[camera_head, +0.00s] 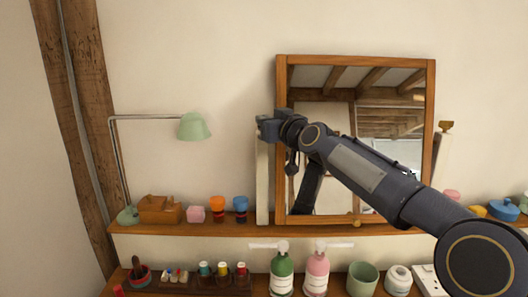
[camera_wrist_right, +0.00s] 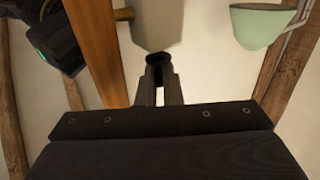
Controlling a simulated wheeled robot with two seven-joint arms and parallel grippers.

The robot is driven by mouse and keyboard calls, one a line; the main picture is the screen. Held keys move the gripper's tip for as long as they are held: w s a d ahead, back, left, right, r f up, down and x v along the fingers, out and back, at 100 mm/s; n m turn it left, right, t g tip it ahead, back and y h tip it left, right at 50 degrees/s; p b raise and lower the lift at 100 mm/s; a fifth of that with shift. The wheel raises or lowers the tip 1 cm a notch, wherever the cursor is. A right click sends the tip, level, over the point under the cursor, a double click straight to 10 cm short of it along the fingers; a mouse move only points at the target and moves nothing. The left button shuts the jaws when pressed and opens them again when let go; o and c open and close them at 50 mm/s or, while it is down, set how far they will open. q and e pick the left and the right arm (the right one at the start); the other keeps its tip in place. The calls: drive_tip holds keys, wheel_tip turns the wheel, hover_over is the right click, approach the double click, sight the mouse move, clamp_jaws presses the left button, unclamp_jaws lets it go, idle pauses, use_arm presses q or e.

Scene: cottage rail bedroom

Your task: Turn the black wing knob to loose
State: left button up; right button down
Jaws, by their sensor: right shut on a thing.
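My right gripper (camera_head: 267,128) is at the upper left side of the wood-framed mirror (camera_head: 281,190), at the top of a cream post (camera_head: 262,185). In the head view the gripper hides the knob. In the right wrist view, the black wing knob (camera_wrist_right: 159,60) shows small and dark at the end of the cream post (camera_wrist_right: 157,22). The two fingertips (camera_wrist_right: 160,80) are closed on it, one on each side. The knob's wings are too dark and small for me to tell their angle. My left gripper is not in view.
The mirror stands on a wooden shelf (camera_head: 180,229) with a green lamp (camera_head: 193,126), a wooden box (camera_head: 160,210) and small coloured cups (camera_head: 217,203). Pump bottles (camera_head: 282,275) stand on a lower shelf.

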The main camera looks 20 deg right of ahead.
drive_tip(key=shift+w+d+f+n+g+y+b, duration=0.1)
drive_tip(key=shift+d+f+n+g+y+b, duration=0.1)
drive_tip(key=shift+n+y+b, duration=0.25)
drive_tip(key=shift+d+f+n+g+y+b, duration=0.1)
drive_tip(key=shift+f+n+g+y+b, duration=0.15)
drive_tip(key=shift+y+b, duration=0.4)
drive_tip(key=shift+r+n+g+y+b, duration=0.35)
drive_tip(key=shift+n+y, duration=0.25)
drive_tip(key=shift+y, duration=0.2)
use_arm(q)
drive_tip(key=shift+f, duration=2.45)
use_arm(e)
drive_tip(key=shift+r+n+g+y, duration=0.15)
drive_tip(key=shift+n+g+y, duration=0.45)
drive_tip(key=shift+y, duration=0.4)
drive_tip(key=c, duration=1.6)
unclamp_jaws()
drive_tip(key=shift+a, duration=0.1)
